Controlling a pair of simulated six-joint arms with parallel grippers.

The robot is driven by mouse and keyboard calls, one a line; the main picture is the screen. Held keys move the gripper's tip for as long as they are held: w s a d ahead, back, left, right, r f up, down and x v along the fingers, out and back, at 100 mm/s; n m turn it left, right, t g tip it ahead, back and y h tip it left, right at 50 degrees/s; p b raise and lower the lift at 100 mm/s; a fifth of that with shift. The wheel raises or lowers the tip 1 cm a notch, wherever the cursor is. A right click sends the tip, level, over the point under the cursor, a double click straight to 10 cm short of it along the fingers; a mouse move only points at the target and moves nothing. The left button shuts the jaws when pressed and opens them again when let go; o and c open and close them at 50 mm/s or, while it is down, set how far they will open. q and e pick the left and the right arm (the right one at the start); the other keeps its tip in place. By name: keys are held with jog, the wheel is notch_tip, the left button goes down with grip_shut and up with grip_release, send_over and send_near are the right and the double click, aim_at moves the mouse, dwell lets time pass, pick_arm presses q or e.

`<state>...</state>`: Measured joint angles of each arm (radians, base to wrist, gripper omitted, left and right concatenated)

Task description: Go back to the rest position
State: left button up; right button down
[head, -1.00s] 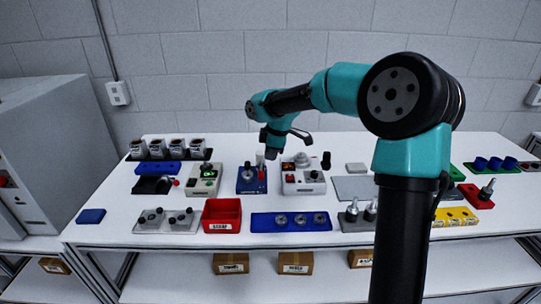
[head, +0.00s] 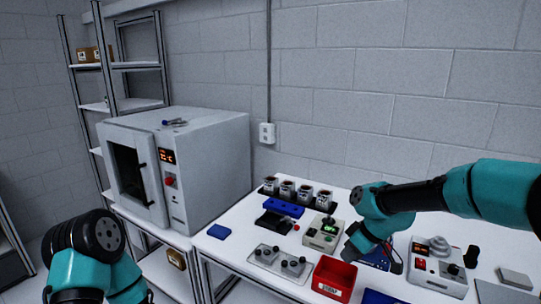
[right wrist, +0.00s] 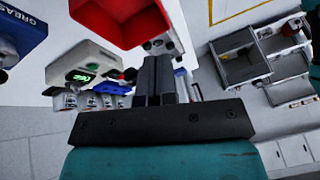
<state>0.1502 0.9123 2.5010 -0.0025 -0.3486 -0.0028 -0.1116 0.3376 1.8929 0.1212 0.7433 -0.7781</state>
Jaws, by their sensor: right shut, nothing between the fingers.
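My right arm reaches in from the right in the head view, its wrist low over the bench near the green-screen tester (head: 322,232) and the red bin (head: 334,278). In the right wrist view my right gripper (right wrist: 156,65) has its two dark fingers together, with nothing between them. The red bin (right wrist: 115,18) and the tester (right wrist: 85,66) show beyond the fingers. In the head view the right fingertips are hard to make out. Part of my left arm shows at the bottom left; its gripper is out of view.
A grey oven (head: 185,165) stands left of the bench. Several small cups (head: 296,190) stand in a rack at the back, with a blue block (head: 284,208) before them. Bench around the small blue pad (head: 219,232) is clear.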

jog(key=s+a+f+m+y, duration=0.2)
jog(key=s+a+f+m, duration=0.45)
jog(key=a+f, duration=0.4)
jog(key=s+d+f+m+h, duration=0.1)
jog(key=s+d+f, duration=0.2)
jog(key=f, duration=0.5)
jog(key=s+d+f+m+h, duration=0.1)
jog(key=s+d+f, duration=0.3)
jog(key=f, duration=0.5)
jog(key=s+d+f+m+g+h, duration=0.1)
jog(key=s+d+f+m, duration=0.1)
jog(key=s+f, duration=0.5)
notch_tip(320, 180, down, 2)
jog(key=shift+d+f, duration=0.1)
jog(key=shift+d, duration=0.8)
